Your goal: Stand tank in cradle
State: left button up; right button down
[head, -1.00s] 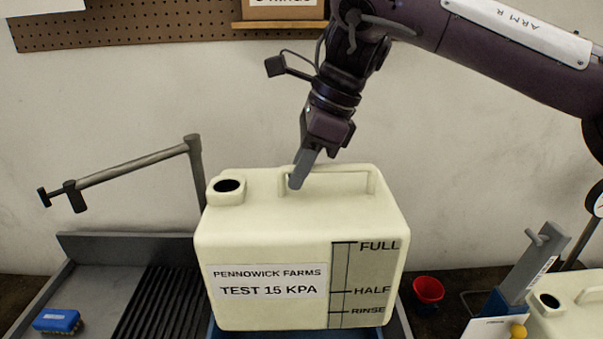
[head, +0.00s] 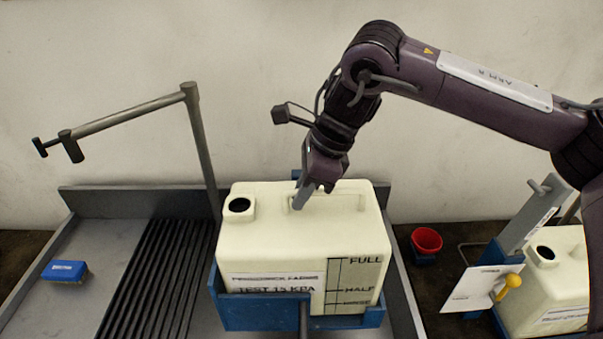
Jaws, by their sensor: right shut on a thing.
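The cream tank (head: 300,234) stands upright in the middle of the head view, with a round dark opening at its top left and a FULL/HALF/RINSE scale on its front. Its lower part is inside the blue cradle (head: 258,312), whose front wall covers part of the label. Whether its base rests on the cradle floor is hidden. My right gripper (head: 301,200) is shut on the tank's top handle, near the handle's left end. My left gripper is not in view.
A grey metal tray with a ribbed drain (head: 150,275) lies to the left, with a blue brush-like block (head: 65,271) on it. A grey swing arm (head: 130,115) stands behind left. A red cup (head: 426,241) and a second cream tank (head: 550,285) are to the right.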

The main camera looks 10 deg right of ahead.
jog(key=shift+w+f, duration=0.1)
jog(key=shift+f, duration=0.55)
jog(key=c, duration=1.8)
grip_release()
jog(key=shift+f, duration=0.15)
jog(key=shift+c, duration=0.2)
jog(key=o, duration=0.4)
jog(key=v, duration=1.2)
jog(key=shift+s, duration=0.25)
